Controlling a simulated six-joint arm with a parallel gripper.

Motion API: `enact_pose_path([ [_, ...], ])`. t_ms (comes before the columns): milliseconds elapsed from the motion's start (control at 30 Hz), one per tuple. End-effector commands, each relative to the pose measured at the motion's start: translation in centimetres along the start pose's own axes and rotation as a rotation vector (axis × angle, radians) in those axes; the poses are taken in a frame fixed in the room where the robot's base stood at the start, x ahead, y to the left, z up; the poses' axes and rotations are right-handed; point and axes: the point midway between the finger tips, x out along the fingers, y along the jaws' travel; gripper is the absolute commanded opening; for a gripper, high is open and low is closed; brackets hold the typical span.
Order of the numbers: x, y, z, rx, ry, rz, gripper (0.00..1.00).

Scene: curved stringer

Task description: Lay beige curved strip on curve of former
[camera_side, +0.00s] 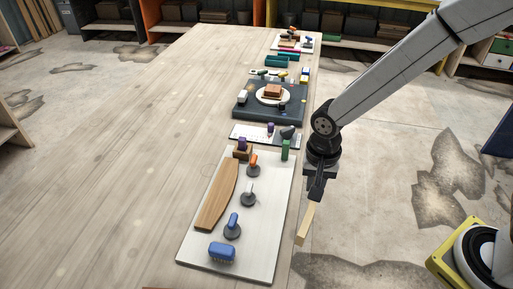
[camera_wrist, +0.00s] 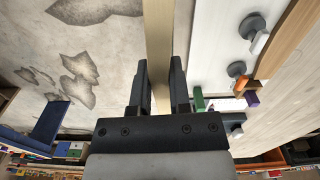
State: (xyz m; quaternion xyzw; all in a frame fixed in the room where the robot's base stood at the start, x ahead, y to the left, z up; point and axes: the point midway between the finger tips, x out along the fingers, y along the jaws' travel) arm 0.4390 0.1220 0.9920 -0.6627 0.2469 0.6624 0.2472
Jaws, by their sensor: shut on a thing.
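My gripper (camera_side: 315,192) is shut on the beige strip (camera_side: 305,225) near its upper end. The strip hangs tilted down, its lower end right of the white board, and looks clear of any surface. In the wrist view the strip (camera_wrist: 158,35) runs up the picture from between the fingers (camera_wrist: 160,80). The former (camera_side: 220,192) is a brown wooden piece with a curved edge, lying along the left side of the white board (camera_side: 272,220). It shows in part at the right of the wrist view (camera_wrist: 292,45). My gripper is to its right and above; strip and former are apart.
Clamp-like pieces with orange (camera_side: 253,160), white (camera_side: 249,189) and blue (camera_side: 233,220) handles stand right of the former. A blue brush-like block (camera_side: 222,251) lies in front. A green block (camera_side: 285,149) stands at the board's back right. The table (camera_side: 130,170) is bare on the left.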

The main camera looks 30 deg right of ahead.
Motion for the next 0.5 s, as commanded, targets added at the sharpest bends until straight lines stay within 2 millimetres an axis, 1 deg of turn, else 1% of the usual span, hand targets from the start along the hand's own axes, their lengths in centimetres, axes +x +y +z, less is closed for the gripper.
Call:
enact_pose_path([
  [33, 0.1, -1.0, -0.4, 0.0, 0.0, 0.0, 0.0],
  [100, 0.2, -2.4, -1.0, 0.0, 0.0, 0.0, 0.0],
  [500, 1.1, -9.7, -3.9, 0.001, 0.0, 0.0, 0.0],
])
